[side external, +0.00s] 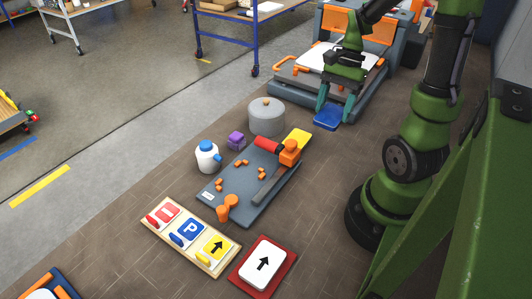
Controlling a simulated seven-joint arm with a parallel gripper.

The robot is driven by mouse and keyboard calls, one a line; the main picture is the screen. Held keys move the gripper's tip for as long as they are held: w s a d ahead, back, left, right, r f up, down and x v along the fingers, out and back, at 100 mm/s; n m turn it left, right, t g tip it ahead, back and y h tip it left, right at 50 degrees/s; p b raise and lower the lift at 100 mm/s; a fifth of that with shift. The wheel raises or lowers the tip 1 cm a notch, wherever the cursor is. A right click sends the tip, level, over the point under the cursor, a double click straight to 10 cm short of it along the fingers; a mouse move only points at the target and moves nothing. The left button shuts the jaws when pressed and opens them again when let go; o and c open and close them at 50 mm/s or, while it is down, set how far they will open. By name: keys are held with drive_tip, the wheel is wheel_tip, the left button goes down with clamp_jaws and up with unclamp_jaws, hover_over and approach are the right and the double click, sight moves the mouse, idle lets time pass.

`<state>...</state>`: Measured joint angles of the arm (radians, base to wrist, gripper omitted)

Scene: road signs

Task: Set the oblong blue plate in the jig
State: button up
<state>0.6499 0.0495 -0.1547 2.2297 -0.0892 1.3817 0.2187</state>
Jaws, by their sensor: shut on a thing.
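The blue plate (327,118) is in my gripper (334,107), in front of the grey machine at the back right. My gripper points down with its teal fingers closed on the plate; its exact height above the surface cannot be told. The jig (228,199) appears to be the flat grey-blue board at the centre, with several small orange stops, an orange clamp with a red handle, and a grey bar. My gripper and the plate are beyond the jig's far right end, apart from it.
A yellow piece (299,138) lies at the jig's far end. A grey round canister (267,119), a purple block (236,140) and a white bottle (207,158) stand left of it. A sign tray (187,238) and a red-based arrow sign (283,283) lie in front. The grey machine (365,105) stands behind.

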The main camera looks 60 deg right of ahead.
drive_tip(key=r, duration=0.2)
drive_tip(key=shift+w+a+r, duration=0.25)
drive_tip(key=shift+w+r, duration=0.1)
drive_tip(key=w+a, duration=0.6)
hover_over(240, 182)
drive_tip(key=d, duration=0.1)
wheel_tip(240, 182, down, 5)
drive_tip(key=shift+d+f, duration=0.15)
drive_tip(key=shift+f, duration=1.7)
drive_tip(key=shift+d+f, duration=0.1)
drive_tip(key=shift+f, duration=1.75)
drive_tip(key=shift+f, duration=0.7)
drive_tip(key=o, duration=1.1)
drive_tip(key=shift+w, duration=0.1)
drive_tip(key=shift+c, duration=0.2)
